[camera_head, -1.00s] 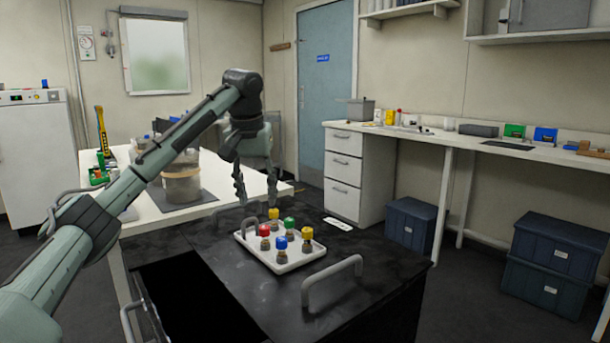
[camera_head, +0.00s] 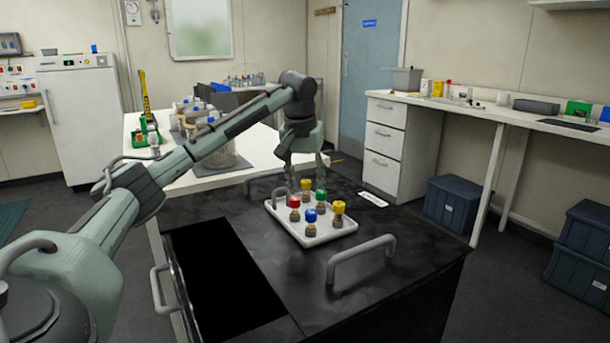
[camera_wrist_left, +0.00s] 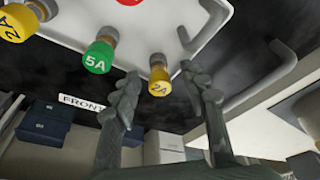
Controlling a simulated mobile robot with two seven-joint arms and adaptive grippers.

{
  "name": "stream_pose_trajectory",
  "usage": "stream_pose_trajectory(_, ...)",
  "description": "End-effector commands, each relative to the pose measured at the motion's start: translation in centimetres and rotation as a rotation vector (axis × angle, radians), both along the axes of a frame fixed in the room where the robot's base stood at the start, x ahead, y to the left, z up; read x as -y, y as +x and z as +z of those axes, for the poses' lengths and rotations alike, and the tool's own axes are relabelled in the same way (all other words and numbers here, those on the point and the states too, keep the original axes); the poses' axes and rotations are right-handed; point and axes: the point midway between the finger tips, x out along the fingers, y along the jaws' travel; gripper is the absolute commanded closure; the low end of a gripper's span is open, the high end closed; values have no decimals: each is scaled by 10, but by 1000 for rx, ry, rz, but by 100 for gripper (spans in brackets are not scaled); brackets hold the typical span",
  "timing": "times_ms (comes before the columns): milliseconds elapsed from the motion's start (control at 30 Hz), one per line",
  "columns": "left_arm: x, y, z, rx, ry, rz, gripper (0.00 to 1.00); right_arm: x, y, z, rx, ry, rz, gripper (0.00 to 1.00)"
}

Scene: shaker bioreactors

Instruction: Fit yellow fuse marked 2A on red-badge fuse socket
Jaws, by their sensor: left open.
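A white tray (camera_head: 335,232) on the black worktop holds several capped fuses. A yellow fuse (camera_head: 306,185) stands at its far side, by my left gripper (camera_head: 307,178). In the left wrist view this yellow fuse (camera_wrist_left: 159,82) reads 2A and appears between the spread fingertips of my open left gripper (camera_wrist_left: 160,75). A second yellow fuse (camera_head: 338,208), also marked 2A in the left wrist view (camera_wrist_left: 14,22), stands at the tray's right. Red (camera_head: 294,202), green (camera_head: 321,196) and blue (camera_head: 311,216) fuses stand between. I cannot make out a red-badge socket. My right gripper is not in view.
Grey handles (camera_head: 360,258) rise from the worktop near the tray. A white table (camera_head: 255,160) with a jar and bottles stands behind. A panel with red parts (camera_head: 18,78) hangs at far left, beside a white cabinet (camera_head: 82,120). Blue crates (camera_head: 452,205) stand right.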

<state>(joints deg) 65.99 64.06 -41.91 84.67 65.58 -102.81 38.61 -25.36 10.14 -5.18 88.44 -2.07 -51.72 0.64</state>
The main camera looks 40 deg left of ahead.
Motion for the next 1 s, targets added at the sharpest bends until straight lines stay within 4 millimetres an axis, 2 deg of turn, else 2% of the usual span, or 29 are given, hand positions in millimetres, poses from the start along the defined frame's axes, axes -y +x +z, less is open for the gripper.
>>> stream_pose_trajectory(233,0,0,-1,0,0,0,56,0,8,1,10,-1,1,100)
stream_pose_trajectory(600,0,0,0,1,0,1,100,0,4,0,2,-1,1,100)
stream_pose_trajectory(1000,0,1,4,2,0,1,100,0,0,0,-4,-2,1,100)
